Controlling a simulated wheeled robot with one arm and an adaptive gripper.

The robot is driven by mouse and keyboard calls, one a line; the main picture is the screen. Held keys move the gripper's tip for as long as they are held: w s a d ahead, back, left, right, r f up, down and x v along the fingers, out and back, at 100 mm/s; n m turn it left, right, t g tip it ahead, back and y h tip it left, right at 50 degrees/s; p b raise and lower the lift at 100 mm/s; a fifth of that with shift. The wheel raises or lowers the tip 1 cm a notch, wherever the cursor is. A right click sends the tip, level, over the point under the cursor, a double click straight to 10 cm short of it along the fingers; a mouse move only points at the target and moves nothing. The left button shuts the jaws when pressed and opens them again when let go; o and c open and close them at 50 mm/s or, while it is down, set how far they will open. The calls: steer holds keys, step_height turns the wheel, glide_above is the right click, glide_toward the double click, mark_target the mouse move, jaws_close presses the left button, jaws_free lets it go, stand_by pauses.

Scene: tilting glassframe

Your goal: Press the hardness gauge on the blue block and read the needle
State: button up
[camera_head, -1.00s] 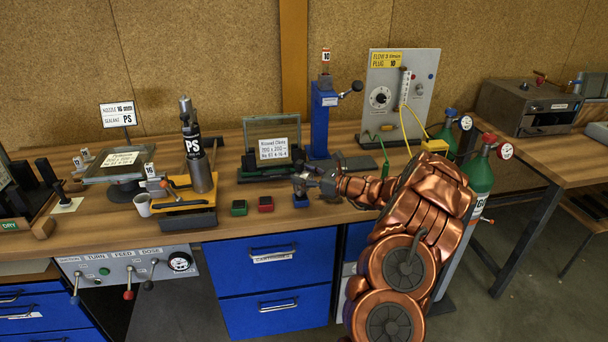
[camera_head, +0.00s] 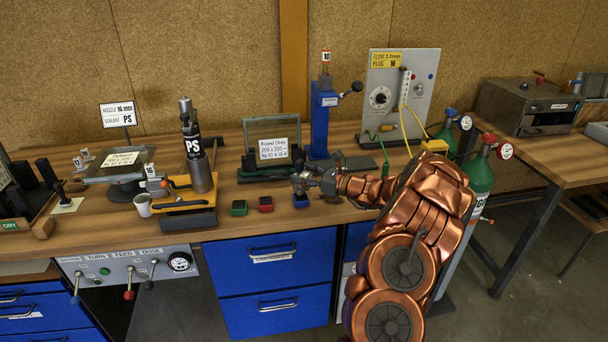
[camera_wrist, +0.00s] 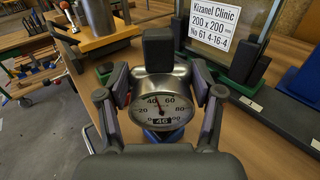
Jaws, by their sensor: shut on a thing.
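My gripper (camera_wrist: 162,100) is shut on the hardness gauge (camera_wrist: 166,110), a round metal body with a white dial facing the wrist camera. The red needle points up, slightly left, between 40 and 60, and the small window below reads 46. The blue block (camera_head: 301,204) stands on the bench in the head view, directly under my gripper (camera_head: 307,184). In the wrist view a blue edge (camera_wrist: 165,136) shows below the dial. The gauge seems to be on the block, but its contact face is hidden.
A red block (camera_head: 265,204) and a green block (camera_head: 239,208) stand in a row left of the blue block. A glass frame with a white label (camera_head: 274,150) stands behind them. A blue post press (camera_head: 320,125) is behind my gripper. Bare bench lies in front of the tools.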

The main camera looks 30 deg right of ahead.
mark_target(303, 171)
steer(key=shift+r+p, duration=1.6)
steer(key=shift+r, duration=1.65)
